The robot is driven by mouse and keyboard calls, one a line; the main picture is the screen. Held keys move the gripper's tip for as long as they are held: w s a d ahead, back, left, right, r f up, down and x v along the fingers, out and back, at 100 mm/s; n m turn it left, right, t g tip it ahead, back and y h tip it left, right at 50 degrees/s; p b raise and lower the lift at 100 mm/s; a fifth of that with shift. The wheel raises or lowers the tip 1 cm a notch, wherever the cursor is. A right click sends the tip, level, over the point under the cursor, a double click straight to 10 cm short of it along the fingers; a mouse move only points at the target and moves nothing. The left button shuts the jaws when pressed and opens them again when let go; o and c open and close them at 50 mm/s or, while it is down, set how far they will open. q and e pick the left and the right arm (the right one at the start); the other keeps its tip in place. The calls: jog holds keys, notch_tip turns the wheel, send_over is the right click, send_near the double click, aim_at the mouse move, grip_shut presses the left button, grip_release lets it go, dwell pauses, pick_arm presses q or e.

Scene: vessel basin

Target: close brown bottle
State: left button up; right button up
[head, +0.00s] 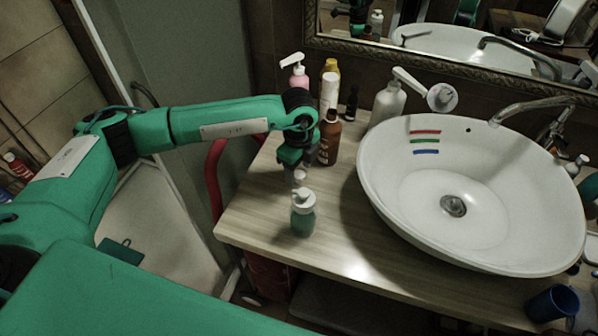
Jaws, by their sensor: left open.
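The brown bottle (328,142) stands upright on the wooden counter, left of the basin. My left gripper (297,168) points down just left of the brown bottle; it is open. A small white piece (299,178) shows right under the fingertips; I cannot tell whether it is a cap or whether the fingers touch it. The gripper hides part of the bottle's left side. I cannot make out clearly whether the bottle's top is capped. My right gripper is not in view.
A green pump bottle (303,217) stands in front of the gripper. Behind are a pink pump bottle (298,76), a yellow-capped bottle (330,66), a dark small bottle (351,104) and a white pump bottle (387,104). The white basin (470,255) fills the right.

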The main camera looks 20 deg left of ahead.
pick_arm(q)
jog(key=shift+f, duration=0.6)
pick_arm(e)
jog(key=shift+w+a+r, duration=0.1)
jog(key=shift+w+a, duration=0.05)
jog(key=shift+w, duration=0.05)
pick_arm(q)
jog(key=c, duration=1)
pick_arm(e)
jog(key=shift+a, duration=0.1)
pick_arm(q)
jog(key=shift+r, duration=0.1)
jog(key=shift+r, duration=0.45)
notch_tip(320, 180, up, 14)
jog(key=b, duration=0.3)
notch_tip(320, 180, up, 5)
send_over(299, 174)
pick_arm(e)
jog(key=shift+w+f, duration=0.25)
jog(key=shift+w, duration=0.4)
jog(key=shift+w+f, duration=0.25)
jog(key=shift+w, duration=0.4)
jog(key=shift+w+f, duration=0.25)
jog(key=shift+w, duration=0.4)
